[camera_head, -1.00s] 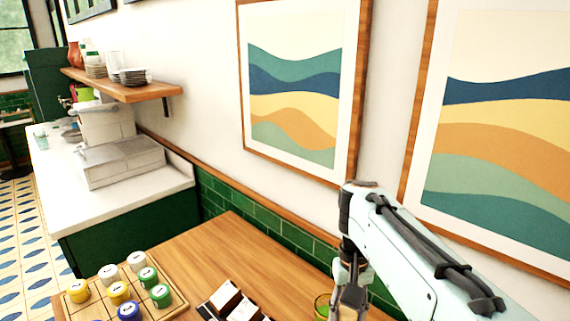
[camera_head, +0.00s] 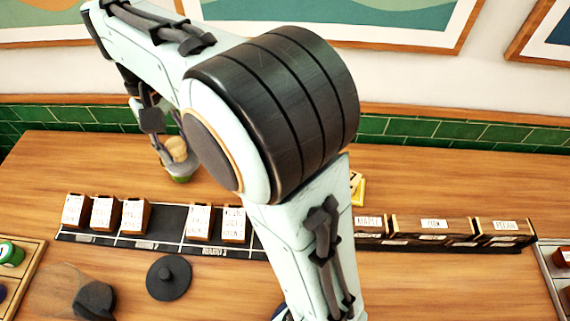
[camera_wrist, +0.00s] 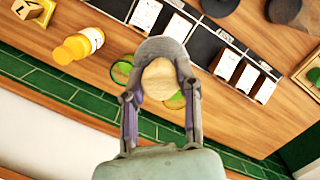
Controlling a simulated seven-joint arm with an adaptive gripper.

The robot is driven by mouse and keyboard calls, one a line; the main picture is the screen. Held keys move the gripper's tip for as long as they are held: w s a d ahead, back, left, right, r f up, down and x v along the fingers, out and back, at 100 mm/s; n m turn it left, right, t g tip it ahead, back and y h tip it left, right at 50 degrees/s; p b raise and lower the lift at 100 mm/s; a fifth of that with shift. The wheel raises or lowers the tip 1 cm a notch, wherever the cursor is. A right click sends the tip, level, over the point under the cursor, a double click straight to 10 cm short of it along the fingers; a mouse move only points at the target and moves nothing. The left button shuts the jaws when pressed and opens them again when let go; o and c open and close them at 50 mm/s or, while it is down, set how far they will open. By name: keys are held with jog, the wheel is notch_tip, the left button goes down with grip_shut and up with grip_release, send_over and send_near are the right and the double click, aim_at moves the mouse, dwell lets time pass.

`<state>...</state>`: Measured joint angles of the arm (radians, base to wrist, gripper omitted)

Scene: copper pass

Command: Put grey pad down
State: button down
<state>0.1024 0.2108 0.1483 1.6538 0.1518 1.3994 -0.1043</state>
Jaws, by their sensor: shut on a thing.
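My gripper (camera_head: 160,142) is over the back left of the wooden table in the head view. It is shut on a round tan knob (camera_wrist: 160,76), between its two fingers in the wrist view. A grey pad (camera_wrist: 164,47) shows around and beyond the knob. In the head view the grey pad (camera_head: 181,166) shows below the tan knob. A green round thing (camera_head: 182,179) is just under the pad. Green round pieces (camera_wrist: 122,68) also show on both sides in the wrist view. The pad's underside is hidden, and I cannot tell whether it touches anything.
A black rack (camera_head: 160,243) with several white-labelled blocks (camera_head: 134,216) crosses the table. In front lie a black knobbed disc (camera_head: 168,278) and a wooden-and-dark round piece (camera_head: 70,290). Bare table lies left of my gripper.

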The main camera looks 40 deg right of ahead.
aim_at(175, 144)
notch_tip(175, 144, up, 4)
jog(key=shift+r, duration=0.25)
jog(key=s+d+m+y, duration=0.1)
jog(key=s+d+m, duration=0.55)
jog(key=d, duration=0.55)
jog(key=s+d+m, duration=0.6)
jog(key=s+d, duration=0.1)
jog(key=d, duration=0.5)
jog(key=s+d+m+t, duration=0.3)
jog(key=s+m, duration=0.9)
jog(key=s, duration=1.4)
jog(key=shift+m+g, duration=0.25)
jog(key=shift+g, duration=0.15)
jog(key=f, duration=3.1)
jog(key=shift+d+f, duration=0.3)
jog(key=shift+f, duration=0.05)
